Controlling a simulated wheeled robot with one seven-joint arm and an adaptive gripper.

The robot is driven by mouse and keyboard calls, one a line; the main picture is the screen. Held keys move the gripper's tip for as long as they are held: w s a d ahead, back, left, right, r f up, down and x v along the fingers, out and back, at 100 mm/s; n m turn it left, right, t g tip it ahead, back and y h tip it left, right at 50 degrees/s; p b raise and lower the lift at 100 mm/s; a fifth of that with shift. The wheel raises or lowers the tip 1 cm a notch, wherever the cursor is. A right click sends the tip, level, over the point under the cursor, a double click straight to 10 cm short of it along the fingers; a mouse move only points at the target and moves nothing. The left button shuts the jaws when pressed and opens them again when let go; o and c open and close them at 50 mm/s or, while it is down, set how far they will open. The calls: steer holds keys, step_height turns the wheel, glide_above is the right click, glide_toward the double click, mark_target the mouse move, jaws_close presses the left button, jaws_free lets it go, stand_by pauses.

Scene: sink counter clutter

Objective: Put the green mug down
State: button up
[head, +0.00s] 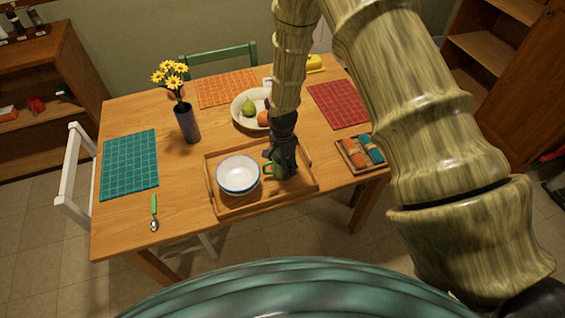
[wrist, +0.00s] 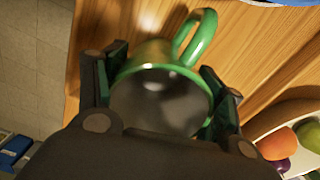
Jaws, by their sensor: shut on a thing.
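The green mug (head: 268,169) is at the right part of the wooden tray (head: 232,209), just right of the white bowl (head: 238,178). Its handle points left toward the bowl in the head view. My gripper (head: 281,165) points down from above and hides much of the mug. In the wrist view my gripper (wrist: 158,92) has one finger on each side of the green mug (wrist: 157,58) and is shut on it. The mug's dark inside faces the camera and looks empty. I cannot tell whether its base touches the tray.
A fruit bowl (head: 240,120) stands behind the tray. A small box with orange and teal items (head: 345,158) lies right of it. Bare tabletop (head: 182,185) lies left of the tray.

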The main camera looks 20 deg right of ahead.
steer(key=shift+f, duration=0.15)
steer(key=o, duration=1.8)
steer(key=shift+r+b, duration=2.1)
steer(key=shift+r, duration=4.05)
